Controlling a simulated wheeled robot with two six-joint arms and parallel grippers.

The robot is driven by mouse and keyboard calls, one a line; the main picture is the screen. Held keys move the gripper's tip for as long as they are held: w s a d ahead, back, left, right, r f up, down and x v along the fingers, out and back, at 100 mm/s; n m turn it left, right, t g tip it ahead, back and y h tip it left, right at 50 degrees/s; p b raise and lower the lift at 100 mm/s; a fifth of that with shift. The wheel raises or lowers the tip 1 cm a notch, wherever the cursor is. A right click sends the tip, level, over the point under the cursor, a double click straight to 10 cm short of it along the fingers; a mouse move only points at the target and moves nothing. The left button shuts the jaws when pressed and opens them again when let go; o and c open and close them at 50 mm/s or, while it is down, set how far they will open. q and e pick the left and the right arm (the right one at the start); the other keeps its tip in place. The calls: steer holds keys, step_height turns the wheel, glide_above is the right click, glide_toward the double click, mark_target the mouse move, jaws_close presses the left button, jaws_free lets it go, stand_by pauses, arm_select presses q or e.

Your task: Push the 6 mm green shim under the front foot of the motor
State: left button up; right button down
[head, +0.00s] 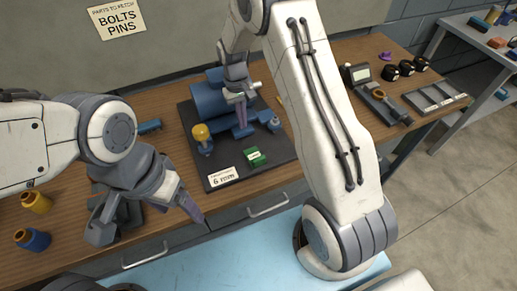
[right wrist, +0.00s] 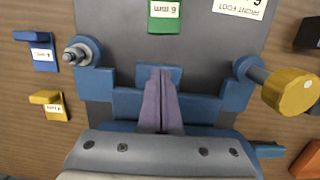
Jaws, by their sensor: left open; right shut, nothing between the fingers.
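The green shim (head: 256,157), labelled 6 mm, lies flat on the dark base plate in front of the motor (head: 209,100). It also shows at the top of the right wrist view (right wrist: 164,24). The motor is blue, with a blue foot bar (right wrist: 205,106) at its front. My right gripper (head: 241,122) is shut and empty. In the right wrist view its fingertips (right wrist: 161,72) overlap the middle of the foot bar, apart from the shim; their height above it is unclear. My left gripper (head: 190,205) is open and empty at the bench's front edge. Any gap under the foot is hidden.
A yellow knob (head: 201,132) and a bolt (head: 274,122) stand at the foot bar's two ends. A "front foot" card (head: 221,177) lies by the shim. A blue shim (right wrist: 42,52) and a yellow shim (right wrist: 49,104) lie beside the plate (head: 188,119).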

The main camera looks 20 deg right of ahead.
steer(key=shift+w+d+f, duration=0.1)
steer(key=shift+d+f, duration=0.25)
steer(key=shift+s, duration=0.2)
steer(key=p, duration=0.5)
glide_toward(260, 158)
steer(key=f, duration=0.2)
steer(key=s+f, duration=0.1)
steer(key=f, duration=0.2)
steer(key=shift+s+f, duration=0.15)
steer(key=shift+s, duration=0.05)
steer(key=shift+f, duration=0.3)
steer(key=shift+w+f, duration=0.1)
steer(key=shift+f, duration=0.6)
steer(key=shift+f, duration=0.1)
